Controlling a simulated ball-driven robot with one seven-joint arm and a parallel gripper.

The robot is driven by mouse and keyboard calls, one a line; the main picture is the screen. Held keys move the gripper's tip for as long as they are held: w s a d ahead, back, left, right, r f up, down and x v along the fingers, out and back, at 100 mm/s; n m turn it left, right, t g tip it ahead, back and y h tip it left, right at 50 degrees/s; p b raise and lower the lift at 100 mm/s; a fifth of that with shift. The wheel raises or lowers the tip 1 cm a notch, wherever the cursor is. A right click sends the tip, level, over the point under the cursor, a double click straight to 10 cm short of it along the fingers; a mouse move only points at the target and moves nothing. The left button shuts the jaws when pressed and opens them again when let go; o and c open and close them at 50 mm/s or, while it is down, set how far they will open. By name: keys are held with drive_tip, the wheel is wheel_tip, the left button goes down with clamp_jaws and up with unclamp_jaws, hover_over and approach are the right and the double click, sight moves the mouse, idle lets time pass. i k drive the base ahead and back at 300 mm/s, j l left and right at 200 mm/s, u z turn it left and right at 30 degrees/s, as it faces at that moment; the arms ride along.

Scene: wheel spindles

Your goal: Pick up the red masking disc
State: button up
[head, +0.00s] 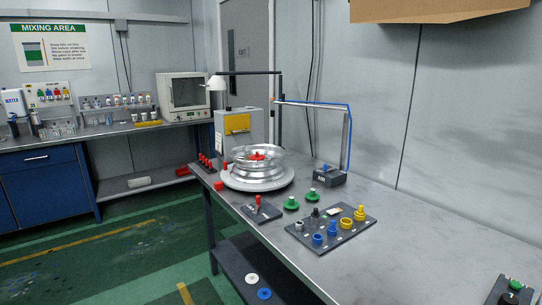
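A red piece (257,155) with a raised middle sits in the centre of a silver wheel rim (258,172). The rim lies flat on a round light-grey turntable (240,184) on the metal workbench. It looks like the red masking disc, but it is small here and the rim partly hides it. Two green discs with knobs, one nearer (290,204) and one farther (310,196), lie on the bench to the right of the turntable. My gripper is not in view.
A dark board (331,235) with blue, yellow and grey plugs stands right of the green discs. A small red-levered box (258,209) is in front of the turntable. A blue-hosed frame (349,140) rises behind. A cardboard box (420,8) hangs above.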

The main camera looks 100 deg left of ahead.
sight(256, 157)
drive_tip(key=u, duration=2.75)
drive_tip(key=i+l+u, duration=0.1)
